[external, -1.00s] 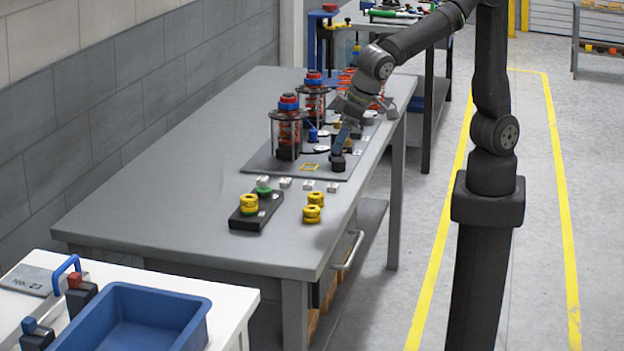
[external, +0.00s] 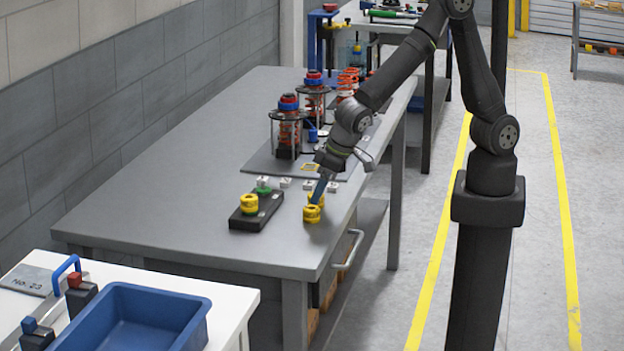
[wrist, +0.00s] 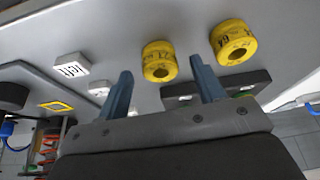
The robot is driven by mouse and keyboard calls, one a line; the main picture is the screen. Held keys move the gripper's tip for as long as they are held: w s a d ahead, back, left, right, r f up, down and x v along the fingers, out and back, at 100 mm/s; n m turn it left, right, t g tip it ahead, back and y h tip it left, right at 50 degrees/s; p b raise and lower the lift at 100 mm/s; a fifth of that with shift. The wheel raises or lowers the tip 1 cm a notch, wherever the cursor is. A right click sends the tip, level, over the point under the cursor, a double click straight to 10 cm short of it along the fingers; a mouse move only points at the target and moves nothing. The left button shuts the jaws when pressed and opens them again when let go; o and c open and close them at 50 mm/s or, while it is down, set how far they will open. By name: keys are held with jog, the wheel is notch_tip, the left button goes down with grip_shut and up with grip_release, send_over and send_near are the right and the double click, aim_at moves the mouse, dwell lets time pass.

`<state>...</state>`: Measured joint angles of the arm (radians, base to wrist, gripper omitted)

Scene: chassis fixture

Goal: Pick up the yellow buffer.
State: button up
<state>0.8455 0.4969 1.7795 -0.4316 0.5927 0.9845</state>
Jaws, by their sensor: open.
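Two yellow buffers, short ringed cylinders with a central hole, stand on the grey table. The front buffer (external: 311,214) shows in the external view, and the other is partly hidden by my fingers just behind it. In the wrist view one yellow buffer (wrist: 158,62) appears between my fingertips, and the other buffer (wrist: 233,42) is outside the right finger. My gripper (external: 319,189) is open, pointing down just above and beside the buffers. Its blue fingers also show in the wrist view (wrist: 161,68), with nothing gripped.
A black block (external: 256,214) left of the buffers carries a yellow buffer (external: 249,202) and green parts. Small white blocks (external: 308,184) sit behind. Spring assemblies (external: 287,135) stand on a dark plate further back. The table's front left is clear.

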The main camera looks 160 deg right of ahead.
jog(key=shift+x, duration=0.75)
jog(key=shift+c, duration=0.2)
jog(key=c, duration=1)
